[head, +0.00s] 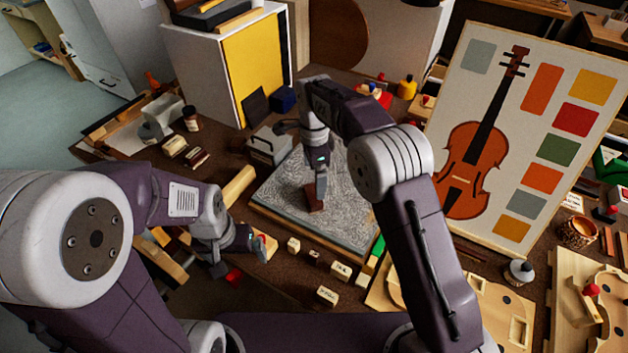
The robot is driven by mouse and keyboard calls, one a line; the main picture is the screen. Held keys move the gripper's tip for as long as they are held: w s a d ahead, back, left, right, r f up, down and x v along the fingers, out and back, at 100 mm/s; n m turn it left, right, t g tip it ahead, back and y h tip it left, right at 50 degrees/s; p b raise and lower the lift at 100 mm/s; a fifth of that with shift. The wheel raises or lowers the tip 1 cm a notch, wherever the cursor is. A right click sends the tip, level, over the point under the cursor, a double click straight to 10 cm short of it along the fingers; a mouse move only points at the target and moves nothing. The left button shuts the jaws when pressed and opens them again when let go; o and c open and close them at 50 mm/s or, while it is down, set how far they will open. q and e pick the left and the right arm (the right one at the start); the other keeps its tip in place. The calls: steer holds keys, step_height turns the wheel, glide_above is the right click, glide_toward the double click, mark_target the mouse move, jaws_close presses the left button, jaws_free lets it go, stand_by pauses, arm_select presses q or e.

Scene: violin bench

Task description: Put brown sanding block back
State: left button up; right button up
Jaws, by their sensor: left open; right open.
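A reddish-brown block (314,201), which looks like the brown sanding block, lies on the grey textured mat (272,196). My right gripper (320,190) points down over the mat, with its fingertips right at the block. It is open; the fingers hide part of the block, and I cannot tell whether they touch it. My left gripper (262,246) is open, low at the left front of the mat, near a small orange-red and pale item. Its fingertips are small and partly hard to make out.
Several small labelled blocks (327,296) stand along the mat's front edge. A violin colour board (534,130) leans at the right. A grey metal box (268,146) and a white cabinet (205,75) stand behind. Violin plates (500,305) lie at front right.

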steer(key=s+d+f+n+t, duration=0.1)
steer(key=s+d+f+n, duration=0.1)
steer(key=s+d+n, duration=0.65)
steer(key=s+d+f+n, duration=0.2)
steer(key=s+d+n, duration=0.4)
steer(key=s+d, duration=0.5)
step_height(320, 180, up, 6)
steer(key=s+a+p, duration=0.1)
steer(key=s+p, duration=0.1)
steer(key=p, duration=0.3)
steer(key=shift+a+f+p, duration=0.25)
steer(key=shift+a+p, duration=0.1)
steer(key=shift+p, duration=0.05)
